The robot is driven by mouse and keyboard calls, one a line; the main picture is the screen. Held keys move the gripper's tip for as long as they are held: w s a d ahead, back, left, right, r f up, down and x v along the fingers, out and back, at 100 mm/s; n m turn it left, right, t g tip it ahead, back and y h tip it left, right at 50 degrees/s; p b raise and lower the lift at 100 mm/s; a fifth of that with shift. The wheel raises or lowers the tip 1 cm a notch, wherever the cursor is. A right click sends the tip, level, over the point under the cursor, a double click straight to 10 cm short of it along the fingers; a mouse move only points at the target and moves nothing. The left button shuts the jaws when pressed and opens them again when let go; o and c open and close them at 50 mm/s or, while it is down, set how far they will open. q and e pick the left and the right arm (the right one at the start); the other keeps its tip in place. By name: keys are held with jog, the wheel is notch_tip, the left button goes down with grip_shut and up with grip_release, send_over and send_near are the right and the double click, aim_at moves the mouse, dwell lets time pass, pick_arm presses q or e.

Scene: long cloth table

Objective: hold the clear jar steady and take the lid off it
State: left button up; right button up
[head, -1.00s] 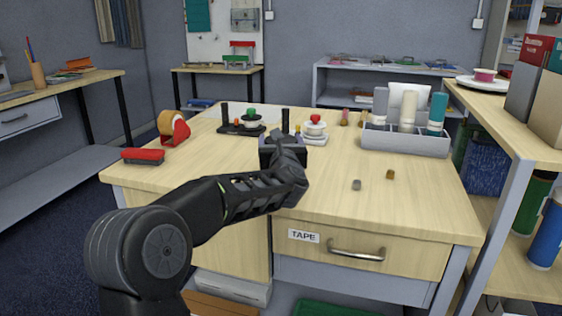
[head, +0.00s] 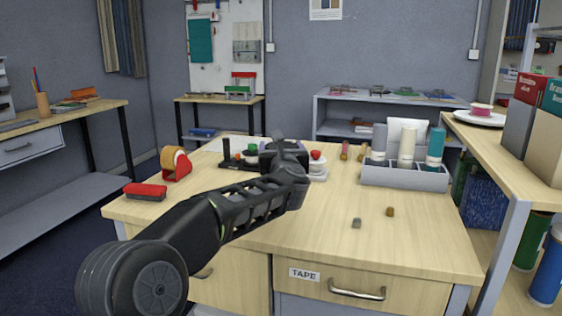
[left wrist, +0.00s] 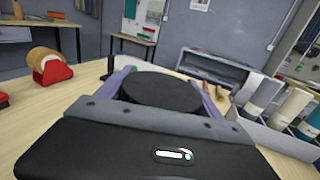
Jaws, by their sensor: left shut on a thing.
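My left gripper (head: 284,158) reaches over the back middle of the table in the head view. In the left wrist view its two purplish fingers stand on either side of a round black lid-like disc (left wrist: 160,92), and the gripper is shut on it. The body under the disc is hidden by the gripper, so I cannot tell whether it is the clear jar. I see no clear jar elsewhere. My right gripper is not in view.
A black stand with a green knob (head: 252,149) and a white item with a red knob (head: 315,155) flank my gripper. A red tape dispenser (head: 176,165), red stapler-like block (head: 145,191) and grey divided caddy (head: 405,178) stand farther out. The front tabletop is mostly clear.

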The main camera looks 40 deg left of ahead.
pick_arm(q)
jog(key=shift+r, duration=0.65)
jog(key=o, duration=0.8)
jog(key=c, duration=1.5)
jog(key=shift+f, duration=0.1)
